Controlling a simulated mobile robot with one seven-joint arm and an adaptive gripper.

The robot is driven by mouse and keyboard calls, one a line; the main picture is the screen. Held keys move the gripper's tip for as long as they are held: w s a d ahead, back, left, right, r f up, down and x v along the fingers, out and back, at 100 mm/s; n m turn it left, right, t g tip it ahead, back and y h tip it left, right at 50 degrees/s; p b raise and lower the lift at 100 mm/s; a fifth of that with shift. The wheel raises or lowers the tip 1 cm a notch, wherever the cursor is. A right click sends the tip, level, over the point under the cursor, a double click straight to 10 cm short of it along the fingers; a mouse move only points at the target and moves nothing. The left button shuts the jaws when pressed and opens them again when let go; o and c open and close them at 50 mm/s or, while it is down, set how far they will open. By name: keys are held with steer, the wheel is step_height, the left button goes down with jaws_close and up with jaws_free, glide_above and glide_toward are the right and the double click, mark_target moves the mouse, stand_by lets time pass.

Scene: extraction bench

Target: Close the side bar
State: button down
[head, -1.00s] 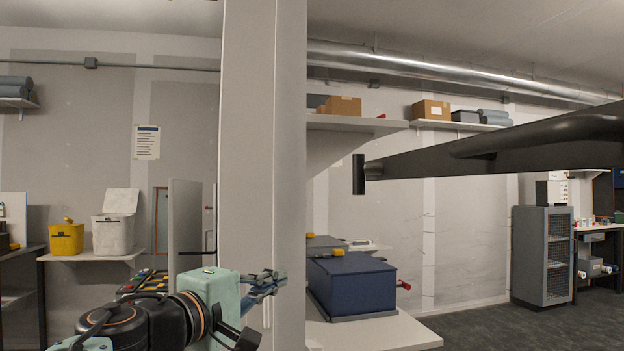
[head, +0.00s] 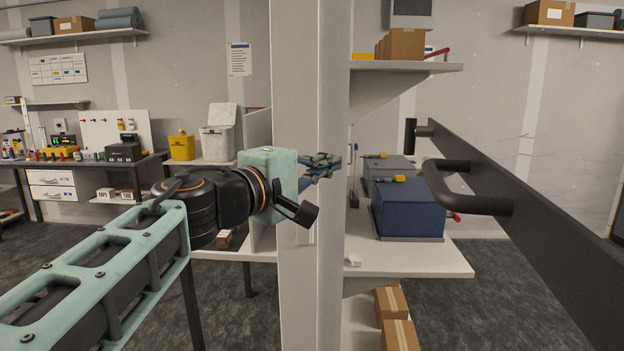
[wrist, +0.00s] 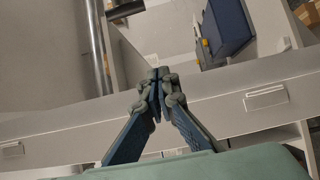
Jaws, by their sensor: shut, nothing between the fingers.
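The side bar is a long dark bar (head: 548,203) on the right of the head view. It runs from the lower right edge toward the middle, with a black upright tip piece (head: 410,136) at its far end. A curved black handle (head: 475,204) stands out from its near face. My gripper (head: 335,160) is shut and empty in front of the pale post, left of the bar and apart from it. In the wrist view my gripper (wrist: 155,76) shows its fingers meeting. The bar cannot be made out in that view.
A pale upright post (head: 308,90) stands close by my gripper. Behind it a white shelf (head: 440,262) holds a blue box (head: 407,208) and a grey box. Cardboard boxes (head: 398,330) sit below. Open floor shows between the shelf and the bar.

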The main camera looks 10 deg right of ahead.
steer(key=w+d+r, duration=0.1)
steer(key=w+d, duration=0.2)
steer(key=d, duration=0.7)
steer(key=shift+w+d+p, duration=0.4)
